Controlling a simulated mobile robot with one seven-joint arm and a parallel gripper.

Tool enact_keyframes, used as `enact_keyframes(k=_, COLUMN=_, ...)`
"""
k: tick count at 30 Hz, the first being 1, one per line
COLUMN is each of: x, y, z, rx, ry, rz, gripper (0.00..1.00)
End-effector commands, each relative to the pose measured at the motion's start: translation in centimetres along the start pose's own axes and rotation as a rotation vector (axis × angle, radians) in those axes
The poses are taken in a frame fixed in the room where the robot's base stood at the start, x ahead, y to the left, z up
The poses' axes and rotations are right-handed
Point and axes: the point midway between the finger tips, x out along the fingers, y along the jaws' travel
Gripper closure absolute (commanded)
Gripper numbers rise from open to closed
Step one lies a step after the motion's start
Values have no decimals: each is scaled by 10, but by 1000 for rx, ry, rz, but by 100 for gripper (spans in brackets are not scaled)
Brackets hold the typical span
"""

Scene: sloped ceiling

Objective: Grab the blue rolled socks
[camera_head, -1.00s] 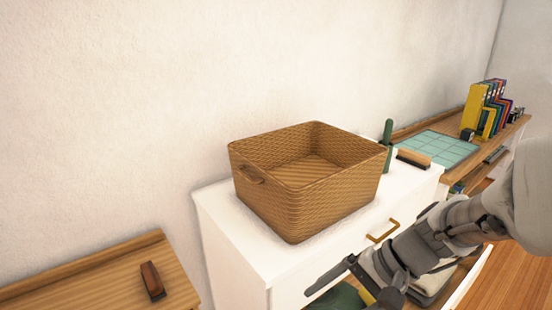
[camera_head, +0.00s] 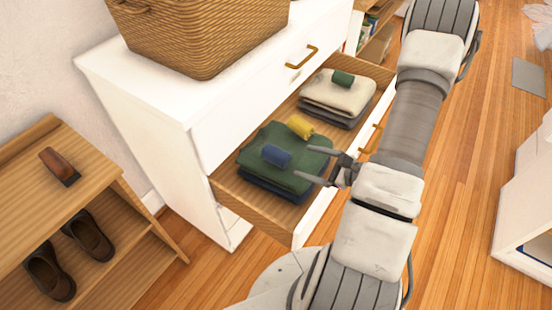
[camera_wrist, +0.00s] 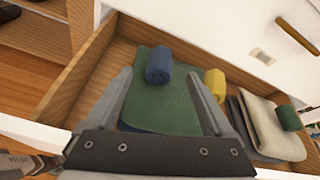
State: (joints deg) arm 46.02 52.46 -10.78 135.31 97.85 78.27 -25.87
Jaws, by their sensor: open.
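The blue rolled socks (camera_head: 277,156) lie on a folded dark green garment (camera_head: 262,167) in the open drawer (camera_head: 291,218) of the white dresser. In the wrist view the blue rolled socks (camera_wrist: 159,66) show beyond my fingertips, a little left of the middle. My gripper (camera_head: 323,168) is open and empty at the drawer's front side, to the right of the socks. In the wrist view its two fingers (camera_wrist: 159,76) are spread over the green garment, with the socks between their lines and apart from them.
Yellow rolled socks (camera_head: 300,126) lie close behind the blue ones. Green rolled socks (camera_head: 343,78) sit on a folded cream garment (camera_head: 350,98) farther along the drawer. A wicker basket (camera_head: 200,40) stands on the dresser. A wooden shoe shelf (camera_head: 88,195) stands at the left.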

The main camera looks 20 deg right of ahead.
Motion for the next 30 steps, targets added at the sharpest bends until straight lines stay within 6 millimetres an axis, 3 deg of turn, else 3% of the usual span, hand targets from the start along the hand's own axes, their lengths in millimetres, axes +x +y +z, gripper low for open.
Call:
enact_keyframes(k=3, x=0, y=1, z=-18, rx=34, ry=18, rz=-36, gripper=13)
enact_keyframes(k=7, x=13, y=1, z=-21, rx=37, ry=20, rz=-41, gripper=13)
enact_keyframes(k=21, x=108, y=-3, z=-22, rx=35, ry=19, rz=-39, gripper=13)
enact_keyframes(k=30, x=126, y=-4, z=-22, rx=37, ry=20, rz=-41, gripper=13)
